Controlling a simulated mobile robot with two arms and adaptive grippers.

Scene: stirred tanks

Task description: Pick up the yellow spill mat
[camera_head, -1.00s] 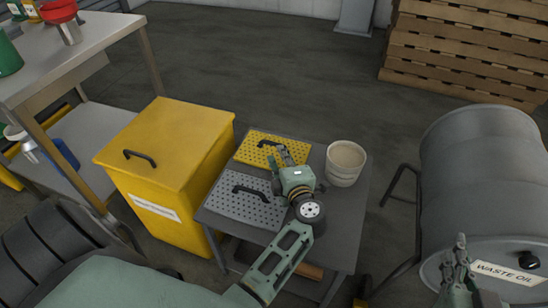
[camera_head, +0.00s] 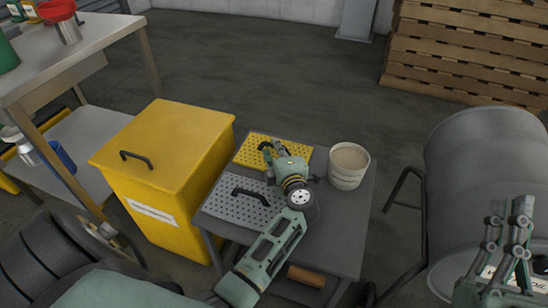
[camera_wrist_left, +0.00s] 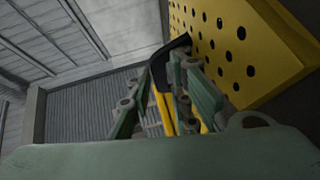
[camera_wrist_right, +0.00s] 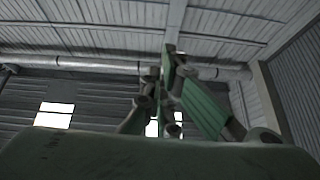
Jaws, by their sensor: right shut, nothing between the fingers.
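The yellow spill mat (camera_head: 252,157) is a flat yellow plate with holes and a black handle, lying at the back left of a small grey table. In the left wrist view the yellow mat (camera_wrist_left: 237,45) fills the upper right. Its black handle (camera_wrist_left: 159,76) shows between the fingers of my left gripper (camera_wrist_left: 162,68). In the head view my left gripper (camera_head: 272,150) is at that handle and hides part of it. I cannot tell whether the fingers press on it. My right gripper (camera_head: 508,215) is shut and empty, in front of the drum; it also shows in the right wrist view (camera_wrist_right: 170,65).
A grey perforated mat (camera_head: 240,205) with a black handle lies in front of the yellow one. A whitish bucket (camera_head: 346,168) stands right of it on the grey table (camera_head: 335,225). A yellow bin (camera_head: 165,175) stands left. A waste oil drum (camera_head: 490,160) is at right.

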